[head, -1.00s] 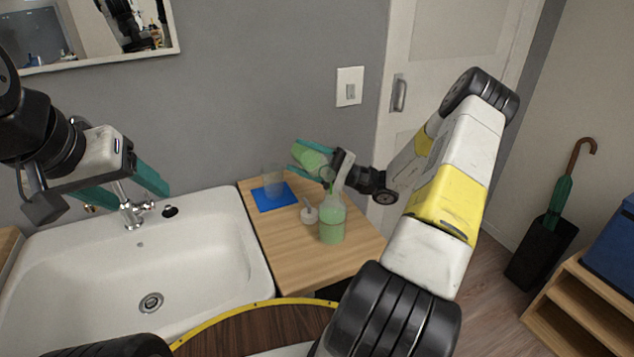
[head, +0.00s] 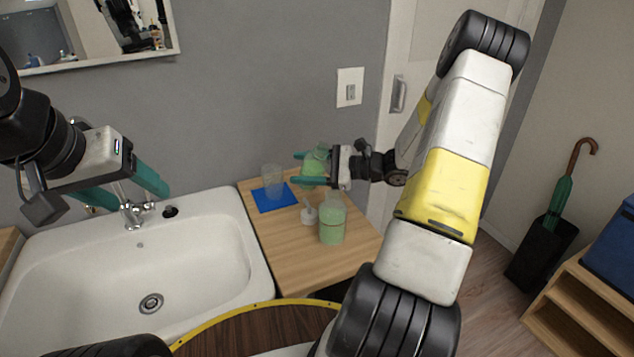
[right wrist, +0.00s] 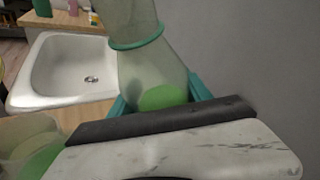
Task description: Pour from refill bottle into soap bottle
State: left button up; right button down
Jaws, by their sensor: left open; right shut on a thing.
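My right gripper (head: 298,168) is shut on the refill bottle (head: 315,164), a clear bottle with green liquid, held above the wooden counter. In the right wrist view the refill bottle (right wrist: 150,65) has its narrow neck upward, a teal ring around it, and a little green liquid low in it. The soap bottle (head: 332,222) stands upright and open on the counter below, with green liquid inside. It also shows at lower left in the right wrist view (right wrist: 28,145). A small whitish pump top (head: 309,215) is beside it. My left gripper (head: 141,198) is open and empty over the sink's back edge.
The wooden counter (head: 285,250) has bare room in front of the bottles. A clear glass (head: 271,180) stands on a blue cloth (head: 285,202) at its back left. The white sink (head: 90,270) is to the left, with a faucet (head: 131,212).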

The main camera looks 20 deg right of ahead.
jog(key=shift+w+f+m, duration=0.1)
jog(key=shift+f+m, duration=0.2)
jog(key=shift+f, duration=0.3)
jog(key=shift+f+m+g+h, duration=0.2)
jog(key=shift+m+g+h, duration=0.1)
jog(key=shift+g, duration=0.1)
jog(key=shift+f+m+h, duration=0.1)
jog(key=shift+m+h, duration=0.2)
jog(key=shift+m, duration=0.1)
jog(key=shift+r+m+g, duration=0.2)
jog(key=shift+m+g, duration=0.2)
jog(key=shift+f+m+g+h, duration=0.4)
jog(key=shift+m+g+h, duration=0.1)
jog(key=shift+m+g, duration=0.2)
jog(key=shift+r, duration=2.6)
